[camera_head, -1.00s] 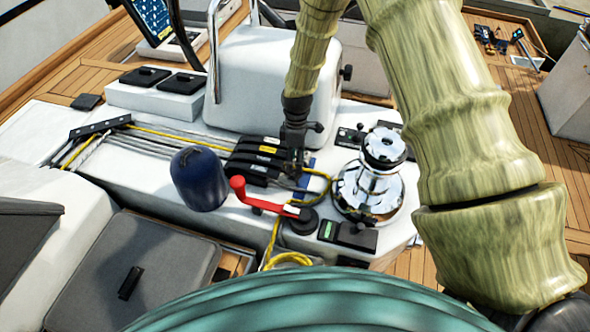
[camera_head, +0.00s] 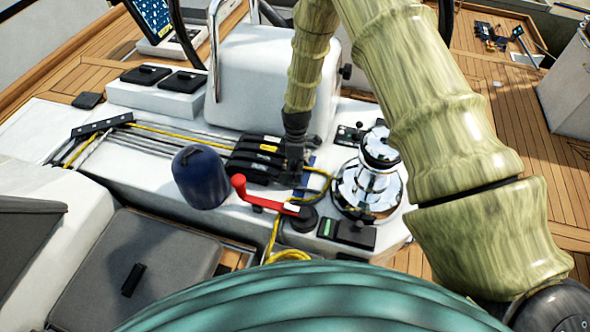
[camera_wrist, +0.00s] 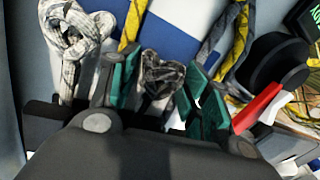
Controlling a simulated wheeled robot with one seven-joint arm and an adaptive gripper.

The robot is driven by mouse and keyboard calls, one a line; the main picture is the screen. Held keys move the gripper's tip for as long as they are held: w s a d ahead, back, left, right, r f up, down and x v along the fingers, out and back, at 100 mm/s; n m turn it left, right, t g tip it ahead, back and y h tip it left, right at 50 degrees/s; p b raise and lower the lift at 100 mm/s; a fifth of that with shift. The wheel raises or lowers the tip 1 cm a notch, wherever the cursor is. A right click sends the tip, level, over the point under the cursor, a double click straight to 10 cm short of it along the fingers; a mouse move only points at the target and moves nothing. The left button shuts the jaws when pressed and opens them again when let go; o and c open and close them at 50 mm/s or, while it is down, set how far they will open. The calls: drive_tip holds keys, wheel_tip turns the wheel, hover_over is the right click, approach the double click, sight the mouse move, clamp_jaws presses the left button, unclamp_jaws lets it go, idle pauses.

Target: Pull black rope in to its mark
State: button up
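My gripper (camera_head: 296,158) is low beside the right end of the black rope clutches (camera_head: 254,160). In the wrist view its teal finger pads (camera_wrist: 163,92) stand apart. A dark grey, bunched rope (camera_wrist: 164,72) shows between the pads; I cannot see either pad clearly pressing on it. I cannot tell for sure whether this is the black rope, and no mark on it is visible. A pale grey-white rope (camera_wrist: 70,28) lies left of the fingers. A yellow-and-dark rope (camera_wrist: 236,50) lies to the right.
A chrome winch (camera_head: 370,180) stands right of the clutches. A red-handled crank (camera_head: 262,202) and a dark blue rounded object (camera_head: 200,177) are in front. A yellow rope (camera_head: 288,256) hangs coiled below. Several lines run left across the white deck.

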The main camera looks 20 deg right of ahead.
clamp_jaws()
drive_tip(key=shift+s+d+b, duration=0.1)
drive_tip(key=shift+s+d, duration=0.6)
drive_tip(key=shift+d, duration=0.35)
drive_tip(key=shift+s+d+b, duration=0.1)
drive_tip(key=shift+s+d, duration=0.55)
drive_tip(key=shift+d, duration=0.35)
drive_tip(key=shift+s+d+b, duration=0.1)
drive_tip(key=shift+s+d, duration=0.6)
drive_tip(key=shift+d, duration=0.35)
drive_tip(key=shift+o, duration=2.3)
unclamp_jaws()
wheel_tip(320, 180, up, 12)
drive_tip(key=w+d, duration=0.1)
drive_tip(key=w, duration=0.1)
